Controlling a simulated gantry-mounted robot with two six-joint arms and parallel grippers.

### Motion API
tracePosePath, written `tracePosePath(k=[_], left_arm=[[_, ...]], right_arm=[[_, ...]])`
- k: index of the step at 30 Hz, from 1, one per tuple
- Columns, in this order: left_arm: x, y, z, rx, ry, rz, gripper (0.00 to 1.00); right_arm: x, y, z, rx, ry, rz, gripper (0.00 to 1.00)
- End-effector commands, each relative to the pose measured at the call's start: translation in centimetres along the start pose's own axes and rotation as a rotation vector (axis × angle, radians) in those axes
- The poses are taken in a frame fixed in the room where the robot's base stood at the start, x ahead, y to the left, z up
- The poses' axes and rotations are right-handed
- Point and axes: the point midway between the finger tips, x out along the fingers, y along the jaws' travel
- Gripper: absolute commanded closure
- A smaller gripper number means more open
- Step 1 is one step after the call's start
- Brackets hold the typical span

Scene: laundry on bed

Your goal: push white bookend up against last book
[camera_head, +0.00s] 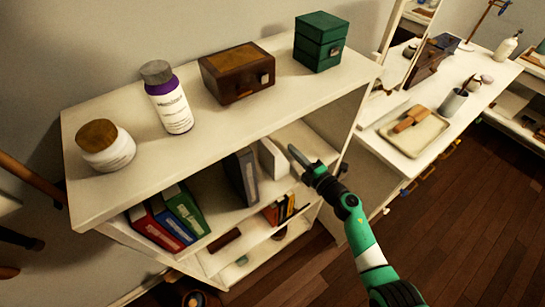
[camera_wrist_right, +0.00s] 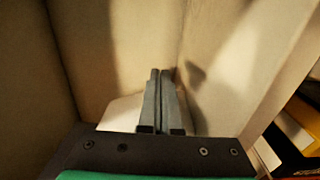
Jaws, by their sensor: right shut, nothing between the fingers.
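The white bookend (camera_head: 272,158) stands upright on the upper shelf inside the white shelf unit. A dark grey book (camera_head: 241,176) stands to its left, with a narrow gap seeming to separate them. Red (camera_head: 154,228), blue (camera_head: 174,220) and green (camera_head: 186,209) books or binders lean further left on the same level. My right gripper (camera_head: 294,152) reaches in from the right, shut and empty, with its tips just right of the bookend. I cannot tell whether they touch. The right wrist view shows its closed fingers (camera_wrist_right: 160,95) among pale surfaces. My left gripper is not in view.
The unit's top (camera_head: 215,125) overhangs the shelf and carries a jar (camera_head: 105,147), a bottle (camera_head: 170,105), a wooden box (camera_head: 237,75) and a green box (camera_head: 320,42). Small books (camera_head: 280,210) sit on the lower shelf. A white desk (camera_head: 400,150) stands at right.

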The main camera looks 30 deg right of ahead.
Motion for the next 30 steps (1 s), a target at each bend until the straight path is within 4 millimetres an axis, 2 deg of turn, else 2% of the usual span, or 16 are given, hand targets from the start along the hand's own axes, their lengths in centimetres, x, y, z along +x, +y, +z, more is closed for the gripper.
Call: tracePosePath(k=[16, 30], left_arm=[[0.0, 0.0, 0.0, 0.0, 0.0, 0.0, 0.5], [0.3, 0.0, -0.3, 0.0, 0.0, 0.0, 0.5]], right_arm=[[0.0, 0.0, -0.1, 0.0, 0.0, 0.0, 1.0], [0.0, 0.0, -1.5, 0.001, 0.0, 0.0, 1.0]])
